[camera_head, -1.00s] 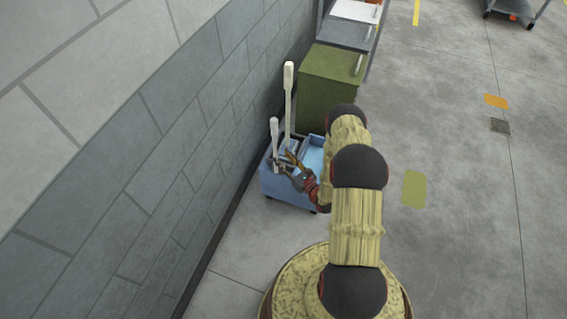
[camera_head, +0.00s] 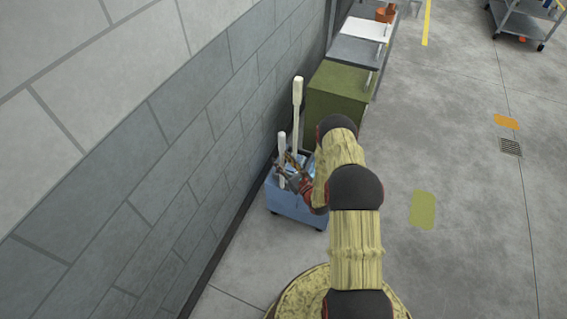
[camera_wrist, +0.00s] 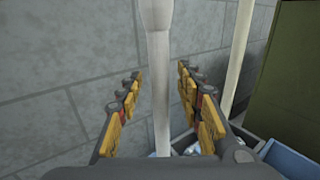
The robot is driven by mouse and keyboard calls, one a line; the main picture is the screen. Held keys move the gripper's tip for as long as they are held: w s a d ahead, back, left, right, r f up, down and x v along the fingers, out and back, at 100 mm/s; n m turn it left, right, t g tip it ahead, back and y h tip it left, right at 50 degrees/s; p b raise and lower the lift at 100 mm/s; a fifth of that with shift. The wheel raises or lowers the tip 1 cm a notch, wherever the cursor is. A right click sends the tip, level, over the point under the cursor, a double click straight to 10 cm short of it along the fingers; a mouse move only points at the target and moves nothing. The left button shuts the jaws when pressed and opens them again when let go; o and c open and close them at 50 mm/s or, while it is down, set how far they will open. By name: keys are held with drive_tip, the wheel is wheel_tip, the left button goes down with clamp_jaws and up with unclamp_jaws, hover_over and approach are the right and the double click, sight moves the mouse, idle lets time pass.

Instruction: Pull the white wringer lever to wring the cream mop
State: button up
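The white wringer lever (camera_head: 281,145) stands upright at the left of the blue mop bucket (camera_head: 297,208). In the wrist view the lever (camera_wrist: 157,85) runs up between the two fingers of my gripper (camera_wrist: 159,75). The fingers are open, one on each side, with visible gaps to the lever. In the head view my gripper (camera_head: 289,172) is at the lever, above the bucket. A taller cream pole (camera_head: 297,105), likely the mop handle, rises behind the lever; it also shows at the right in the wrist view (camera_wrist: 236,55). The mop head is not clearly visible.
A grey block wall (camera_head: 190,130) runs close along the left of the bucket. An olive green cabinet (camera_head: 336,98) stands just behind it. The floor to the right is open, with a yellow-green patch (camera_head: 423,210) and a drain (camera_head: 510,147).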

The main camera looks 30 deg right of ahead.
drive_tip(key=shift+c, duration=0.5)
drive_tip(key=c, duration=0.8)
clamp_jaws()
